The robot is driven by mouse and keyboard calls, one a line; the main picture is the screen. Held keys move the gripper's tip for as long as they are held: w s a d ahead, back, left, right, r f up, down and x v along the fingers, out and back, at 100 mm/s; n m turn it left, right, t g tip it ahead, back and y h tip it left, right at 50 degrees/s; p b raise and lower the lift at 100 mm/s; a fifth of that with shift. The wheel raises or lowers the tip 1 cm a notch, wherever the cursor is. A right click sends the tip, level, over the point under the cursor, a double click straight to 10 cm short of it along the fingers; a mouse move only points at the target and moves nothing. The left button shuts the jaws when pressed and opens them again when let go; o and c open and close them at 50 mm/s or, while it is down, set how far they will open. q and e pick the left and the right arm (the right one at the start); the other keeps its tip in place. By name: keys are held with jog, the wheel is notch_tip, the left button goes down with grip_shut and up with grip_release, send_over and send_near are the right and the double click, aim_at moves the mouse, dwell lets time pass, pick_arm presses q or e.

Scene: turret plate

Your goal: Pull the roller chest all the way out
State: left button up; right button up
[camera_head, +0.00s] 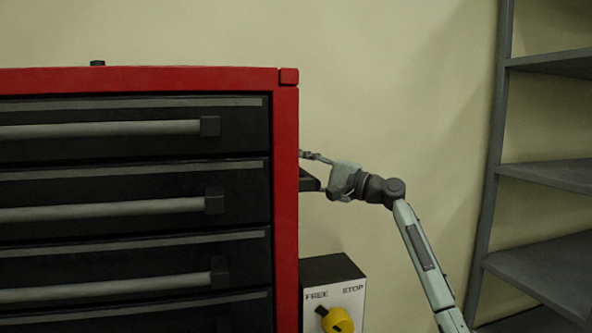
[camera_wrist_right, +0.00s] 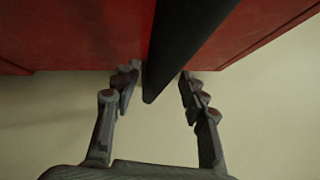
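The red roller chest (camera_head: 286,200) with dark drawers fills the left of the head view, and its red side (camera_wrist_right: 90,40) shows in the right wrist view. A dark handle (camera_head: 309,182) sticks out from its right side; it also shows as a black bar (camera_wrist_right: 180,50) in the right wrist view. My right gripper (camera_head: 318,172) is at this handle. In the right wrist view its two fingers (camera_wrist_right: 157,88) stand apart on either side of the bar, with gaps visible. My left gripper is in neither view.
A box (camera_head: 338,277) marked FREE and STOP, with a yellow knob (camera_head: 338,320), stands right of the chest below my right arm. Grey shelving (camera_head: 550,175) stands at the far right. A bare cream wall (camera_head: 400,80) lies behind.

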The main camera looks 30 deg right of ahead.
jog(key=shift+d+f, duration=0.1)
jog(key=shift+s+d+f, duration=0.1)
jog(key=shift+s, duration=0.1)
jog(key=v, duration=1.1)
jog(key=shift+s, duration=0.25)
jog(key=shift+d, duration=0.1)
